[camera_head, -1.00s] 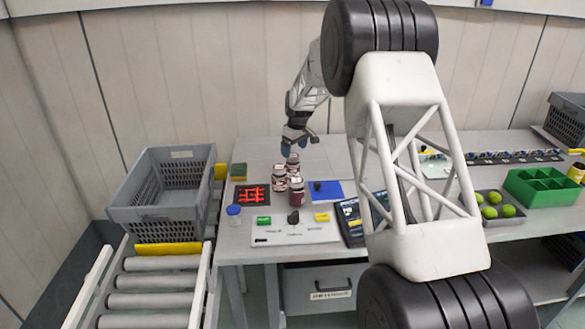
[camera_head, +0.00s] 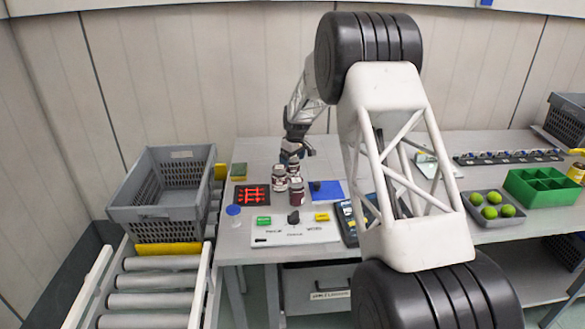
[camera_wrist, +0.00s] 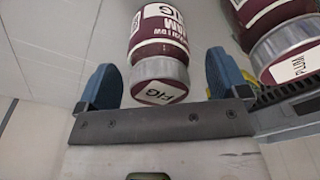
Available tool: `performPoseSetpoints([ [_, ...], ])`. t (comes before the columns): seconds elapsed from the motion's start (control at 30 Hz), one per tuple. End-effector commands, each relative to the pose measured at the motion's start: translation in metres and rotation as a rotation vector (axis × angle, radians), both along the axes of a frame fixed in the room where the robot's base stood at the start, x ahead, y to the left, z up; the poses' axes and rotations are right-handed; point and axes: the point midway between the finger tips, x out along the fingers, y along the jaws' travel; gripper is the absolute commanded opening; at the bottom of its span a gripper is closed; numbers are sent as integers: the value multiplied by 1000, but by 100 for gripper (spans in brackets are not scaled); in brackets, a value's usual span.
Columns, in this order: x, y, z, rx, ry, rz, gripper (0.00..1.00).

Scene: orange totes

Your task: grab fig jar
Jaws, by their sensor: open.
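The fig jar (camera_wrist: 160,50) is maroon with a silver lid lettered FIG and a white FIG JAM label. In the wrist view it lies between the two blue fingers of my gripper (camera_wrist: 162,80). The fingers are open, with a visible gap on each side of the lid. In the head view my gripper (camera_head: 296,150) is over the rearmost jar of a small group and hides most of it. A plum jar (camera_wrist: 285,40) is just right of the fig jar in the wrist view, close to the right finger.
Two maroon jars (camera_head: 279,179) (camera_head: 297,192) stand in front of my gripper on the grey table. A blue mat (camera_head: 326,190), a red-patterned black square (camera_head: 251,195) and a switch panel (camera_head: 295,232) surround them. A grey crate (camera_head: 150,212) stands left on rollers.

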Motion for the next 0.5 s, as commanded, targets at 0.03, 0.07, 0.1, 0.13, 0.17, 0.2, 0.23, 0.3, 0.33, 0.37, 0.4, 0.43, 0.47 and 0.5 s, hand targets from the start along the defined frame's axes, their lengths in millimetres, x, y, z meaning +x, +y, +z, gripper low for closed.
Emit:
performPoseSetpoints([
  [0.03, 0, 0, -3, 0, 0, 0, 93],
  [0.07, 1, 1, -5, 0, -1, 0, 93],
  [0.1, 1, 1, -6, 0, -1, 0, 93],
  [0.13, 1, 1, -7, 0, -1, 0, 93],
  [0.17, 1, 1, -7, 0, -1, 0, 93],
  [0.2, 1, 1, -8, 0, -1, 0, 93],
  [0.23, 1, 1, -8, 0, -1, 0, 93],
  [0.3, 1, 1, -8, 0, -1, 0, 93],
  [0.33, 1, 1, -8, 0, -1, 0, 93],
  [0.37, 1, 1, -8, 0, -1, 0, 93],
  [0.4, 1, 1, -8, 0, -1, 0, 93],
  [0.43, 1, 1, -8, 0, -1, 0, 93],
  [0.47, 1, 1, -8, 0, -1, 0, 93],
  [0.5, 1, 1, -8, 0, -1, 0, 93],
])
